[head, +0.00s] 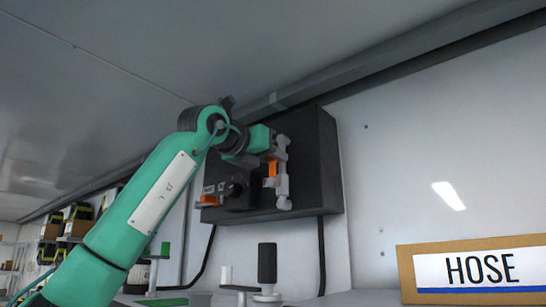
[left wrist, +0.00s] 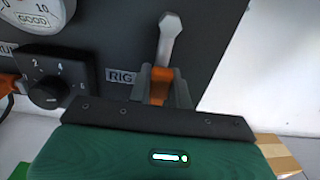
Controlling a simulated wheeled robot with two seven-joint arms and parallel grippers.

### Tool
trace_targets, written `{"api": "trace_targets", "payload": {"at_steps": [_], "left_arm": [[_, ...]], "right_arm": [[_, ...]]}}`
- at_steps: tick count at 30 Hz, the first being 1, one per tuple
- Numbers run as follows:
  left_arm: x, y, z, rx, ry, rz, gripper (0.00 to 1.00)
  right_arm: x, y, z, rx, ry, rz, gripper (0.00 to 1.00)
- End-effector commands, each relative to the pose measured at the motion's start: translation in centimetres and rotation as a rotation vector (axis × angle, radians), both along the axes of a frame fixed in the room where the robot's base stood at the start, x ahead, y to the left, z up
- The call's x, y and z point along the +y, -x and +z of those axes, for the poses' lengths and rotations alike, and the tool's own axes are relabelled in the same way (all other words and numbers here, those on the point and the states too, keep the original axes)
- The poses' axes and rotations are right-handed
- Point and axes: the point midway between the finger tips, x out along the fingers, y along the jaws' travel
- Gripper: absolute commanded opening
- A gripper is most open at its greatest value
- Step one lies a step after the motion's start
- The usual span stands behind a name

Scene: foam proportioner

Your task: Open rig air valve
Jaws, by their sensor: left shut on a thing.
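The rig air valve has an orange handle (left wrist: 160,84) and a pale grey metal part (left wrist: 168,40), beside a label reading "RIG" on the dark panel (left wrist: 110,45). In the head view the valve's orange part (head: 271,170) shows at the panel's front. My left gripper (head: 276,160) reaches it from the left. In the left wrist view its grey fingers (left wrist: 160,92) are on both sides of the orange handle, shut on it. The fingertips are partly hidden. My right gripper is in neither view.
A black dial knob (left wrist: 48,94) and a round gauge (left wrist: 32,14) marked "GOOD" are left of the valve. Another orange part (head: 208,200) is at the panel's lower left. Below stands a black upright handle (head: 267,262). A "HOSE" sign (head: 480,270) is at the lower right.

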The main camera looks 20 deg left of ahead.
Motion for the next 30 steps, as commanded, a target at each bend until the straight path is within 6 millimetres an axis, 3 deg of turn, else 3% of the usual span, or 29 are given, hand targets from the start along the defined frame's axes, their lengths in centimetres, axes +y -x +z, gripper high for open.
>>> {"api": "trace_targets", "payload": {"at_steps": [4,5,8,20,30], "left_arm": [[0.0,0.0,0.0,0.0,0.003,0.0,0.0],[0.0,0.0,0.0,0.001,0.003,0.0,0.22],[0.0,0.0,0.0,0.001,0.003,0.0,0.41],[0.3,0.7,-0.1,-0.001,0.0,0.0,0.42],[3.1,7.3,-0.4,-0.003,0.002,0.0,0.42]], "right_arm": [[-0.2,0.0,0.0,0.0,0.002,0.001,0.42],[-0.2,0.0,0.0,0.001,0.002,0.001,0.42],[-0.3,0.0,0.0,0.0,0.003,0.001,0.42],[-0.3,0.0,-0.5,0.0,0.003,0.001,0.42],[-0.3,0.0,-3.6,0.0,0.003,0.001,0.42]]}}
